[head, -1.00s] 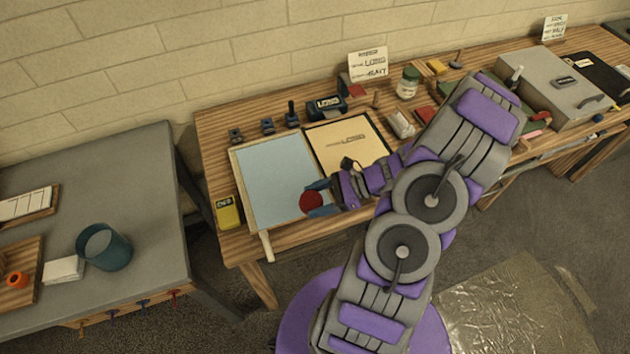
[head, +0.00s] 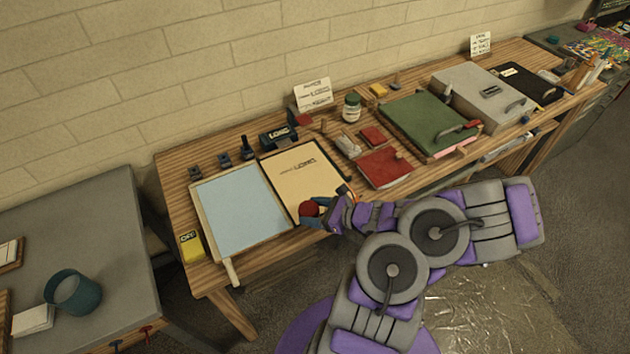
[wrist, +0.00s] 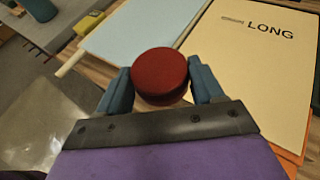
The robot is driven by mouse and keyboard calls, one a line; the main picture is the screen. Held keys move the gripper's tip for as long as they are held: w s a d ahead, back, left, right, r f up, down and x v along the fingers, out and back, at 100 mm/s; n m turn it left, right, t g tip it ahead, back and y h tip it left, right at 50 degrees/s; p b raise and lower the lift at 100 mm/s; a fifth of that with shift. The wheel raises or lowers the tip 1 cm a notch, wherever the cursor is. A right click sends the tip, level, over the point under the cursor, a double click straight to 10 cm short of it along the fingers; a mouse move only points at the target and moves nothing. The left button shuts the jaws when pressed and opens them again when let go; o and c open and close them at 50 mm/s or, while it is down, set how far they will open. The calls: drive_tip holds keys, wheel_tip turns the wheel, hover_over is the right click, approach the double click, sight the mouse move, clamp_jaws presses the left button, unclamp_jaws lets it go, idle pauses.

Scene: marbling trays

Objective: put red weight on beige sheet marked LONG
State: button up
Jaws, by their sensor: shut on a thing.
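The red weight (wrist: 160,73) is a round dark-red disc, held between the two blue fingers of my gripper (wrist: 163,84). In the head view the red weight (head: 309,208) shows at the tip of my gripper (head: 316,211), over the near edge of the beige sheet. The beige sheet marked LONG (head: 299,176) lies flat on the wooden bench, right of a pale blue sheet. In the wrist view the beige sheet (wrist: 247,75) is ahead and to the right of the weight. I cannot tell the exact height of the weight above the bench.
A pale blue sheet in a tray (head: 239,211) lies left of the beige sheet. Red blocks (head: 383,168) and a green board (head: 425,122) are to the right. A sign (head: 313,95) and a labelled dark box (head: 278,137) stand behind. The beige sheet's surface is clear.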

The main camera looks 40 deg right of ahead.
drive_tip(key=shift+w+d, duration=0.1)
drive_tip(key=shift+d, duration=0.1)
drive_tip(key=b, duration=0.2)
hover_over(313, 184)
drive_tip(key=shift+a+f, duration=0.1)
drive_tip(key=shift+f, duration=0.7)
drive_tip(key=shift+w+f, duration=0.1)
drive_tip(key=shift+f, duration=0.05)
wheel_tip(313, 184, down, 3)
drive_tip(key=shift+f+b, duration=0.15)
drive_tip(key=shift+b, duration=0.35)
drive_tip(key=o, duration=1.5)
drive_tip(key=shift+c, duration=0.2)
